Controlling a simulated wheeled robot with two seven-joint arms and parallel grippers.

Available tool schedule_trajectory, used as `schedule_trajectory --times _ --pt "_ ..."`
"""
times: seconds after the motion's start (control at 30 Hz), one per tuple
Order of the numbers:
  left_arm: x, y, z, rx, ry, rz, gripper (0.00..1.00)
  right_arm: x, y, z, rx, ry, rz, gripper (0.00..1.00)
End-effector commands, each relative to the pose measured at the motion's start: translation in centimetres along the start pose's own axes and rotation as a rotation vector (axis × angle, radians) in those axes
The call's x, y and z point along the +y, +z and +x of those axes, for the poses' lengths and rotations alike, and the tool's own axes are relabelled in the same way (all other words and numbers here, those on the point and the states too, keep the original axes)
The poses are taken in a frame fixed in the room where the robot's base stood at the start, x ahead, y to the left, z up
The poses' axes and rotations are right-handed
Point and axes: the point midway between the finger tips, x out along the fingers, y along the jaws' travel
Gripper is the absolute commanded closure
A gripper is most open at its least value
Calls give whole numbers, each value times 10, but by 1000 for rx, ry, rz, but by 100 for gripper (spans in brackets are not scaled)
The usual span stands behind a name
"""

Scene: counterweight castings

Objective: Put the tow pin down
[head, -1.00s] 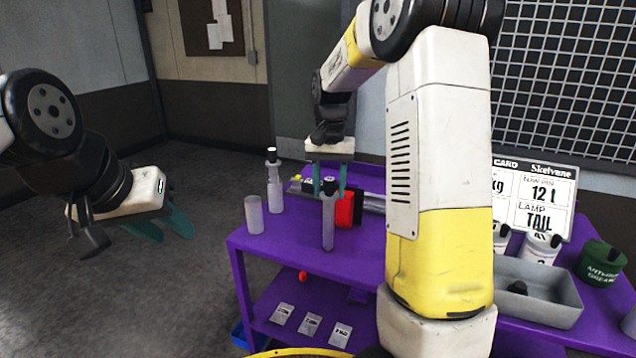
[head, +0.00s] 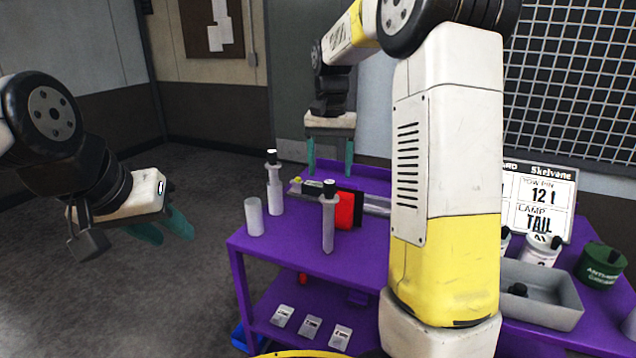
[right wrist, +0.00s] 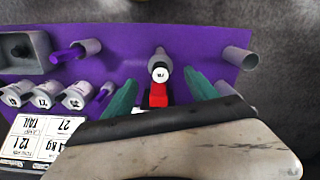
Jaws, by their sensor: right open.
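The tow pin (head: 328,225) is a grey pin with a collar and a dark top, standing upright on the purple table (head: 290,240). My right gripper (head: 330,170) is open and empty, above and apart from the pin. In the right wrist view the pin's round, labelled top (right wrist: 160,73) shows between the spread teal fingers (right wrist: 160,90). My left gripper (head: 163,228) is off to the left of the table, with its fingers apart and nothing between them.
A similar pin (head: 275,190) and a plain grey cylinder (head: 254,217) stand left of the tow pin. A red block (head: 345,210) is close behind it. At the right are a grey tray (head: 555,305), a green tub (head: 601,262) and a sign card (head: 545,200).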

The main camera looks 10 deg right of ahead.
Motion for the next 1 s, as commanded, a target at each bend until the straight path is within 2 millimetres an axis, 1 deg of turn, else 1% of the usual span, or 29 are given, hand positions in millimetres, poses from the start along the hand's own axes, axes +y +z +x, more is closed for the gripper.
schedule_trajectory --times 0.03,0.1,0.2,0.37,0.47,0.57,0.67,0.7,0.73,0.87,0.9,1.0 --pt "0 0 0 0 0 0 64 -1 -1 -11 4 -2 0 33" --pt "0 0 0 0 0 0 64 -1 -1 -25 3 -1 0 33" --pt "0 0 0 0 0 0 64 -1 -1 -40 2 0 -1 33" --pt "0 0 0 0 0 0 64 0 1 -54 2 -2 -2 33" --pt "0 0 0 0 0 0 64 4 10 -62 16 -20 -16 33" --pt "0 0 0 0 0 0 64 14 32 -71 56 -66 -52 33" --pt "0 0 0 0 0 0 64 25 68 -77 121 -124 -111 33" --pt "0 0 0 0 0 0 64 29 84 -78 152 -148 -136 33" --pt "0 0 0 0 0 0 64 32 96 -79 176 -165 -156 33" --pt "0 0 0 0 0 0 64 44 147 -72 285 -222 -237 33" --pt "0 0 0 0 0 0 64 47 162 -68 319 -235 -259 33" --pt "0 0 0 0 0 0 64 52 194 -55 397 -257 -308 33"
